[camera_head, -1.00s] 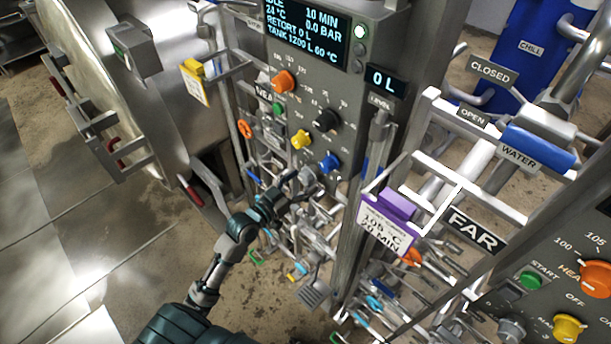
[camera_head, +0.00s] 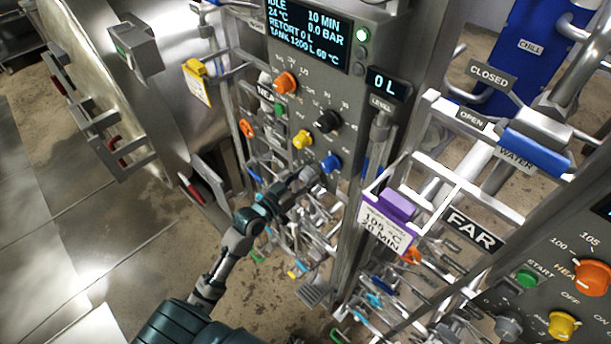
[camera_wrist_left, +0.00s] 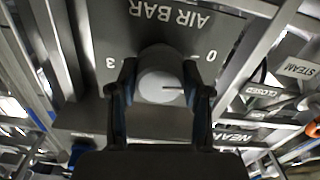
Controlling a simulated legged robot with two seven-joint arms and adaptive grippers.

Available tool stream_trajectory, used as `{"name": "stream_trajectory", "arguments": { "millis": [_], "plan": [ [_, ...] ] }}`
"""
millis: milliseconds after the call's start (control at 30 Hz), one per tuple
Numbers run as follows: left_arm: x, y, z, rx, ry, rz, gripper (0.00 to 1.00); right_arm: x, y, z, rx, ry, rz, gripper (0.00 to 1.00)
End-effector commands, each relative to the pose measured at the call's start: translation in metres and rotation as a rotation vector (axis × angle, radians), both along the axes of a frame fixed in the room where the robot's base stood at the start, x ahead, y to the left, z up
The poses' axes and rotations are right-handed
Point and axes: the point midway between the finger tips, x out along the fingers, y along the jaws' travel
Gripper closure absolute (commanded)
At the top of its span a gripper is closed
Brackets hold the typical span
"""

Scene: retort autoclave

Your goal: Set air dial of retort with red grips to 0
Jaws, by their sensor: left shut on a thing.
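The air dial (camera_wrist_left: 160,84) is a pale grey round knob under the "AIR BAR" lettering, upside down in the left wrist view. Its dark pointer line points right in that view, near the 0 mark and away from the 3. My left gripper (camera_wrist_left: 160,92) is shut on the dial, one finger on each side. In the head view my left gripper (camera_head: 302,178) reaches the low part of the near control panel (camera_head: 297,105), left of the blue knob, and largely covers the dial. Red grips (camera_head: 196,194) show on the retort at left. My right gripper is not in view.
Orange (camera_head: 286,83), black (camera_head: 327,121), yellow (camera_head: 302,140) and blue (camera_head: 331,163) knobs sit close by on the panel. Pipes and valves crowd below it. A second panel (camera_head: 560,285) is at lower right, past the "FAR" sign (camera_head: 471,230). Open floor lies at left.

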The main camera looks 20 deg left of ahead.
Motion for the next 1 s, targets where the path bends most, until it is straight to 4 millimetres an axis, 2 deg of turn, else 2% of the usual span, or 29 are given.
{"name": "stream_trajectory", "arguments": {
  "millis": [33,100,433,467,533,567,867,1000],
  "plan": [
    [0.0,0.0,0.006,-0.039,0.013,0.0,0.87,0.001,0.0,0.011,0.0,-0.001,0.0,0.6],
    [0.0,0.0,0.006,-0.09,0.03,0.0,0.87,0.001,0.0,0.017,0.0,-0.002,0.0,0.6],
    [0.0,0.001,0.003,-0.13,0.039,0.002,0.87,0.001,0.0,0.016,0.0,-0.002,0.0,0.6],
    [0.0,0.001,0.003,-0.13,0.038,0.002,0.47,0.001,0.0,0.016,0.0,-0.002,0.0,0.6],
    [0.0,0.001,0.003,-0.129,0.039,0.002,0.29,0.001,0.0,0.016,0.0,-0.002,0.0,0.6],
    [0.0,0.001,0.003,-0.129,0.039,0.001,0.27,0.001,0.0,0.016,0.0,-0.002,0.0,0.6],
    [-0.001,0.001,0.001,-0.128,0.043,0.0,0.27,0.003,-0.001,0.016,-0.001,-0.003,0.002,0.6],
    [-0.012,0.005,0.0,-0.126,0.044,0.002,0.27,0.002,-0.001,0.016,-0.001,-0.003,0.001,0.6]
  ]
}}
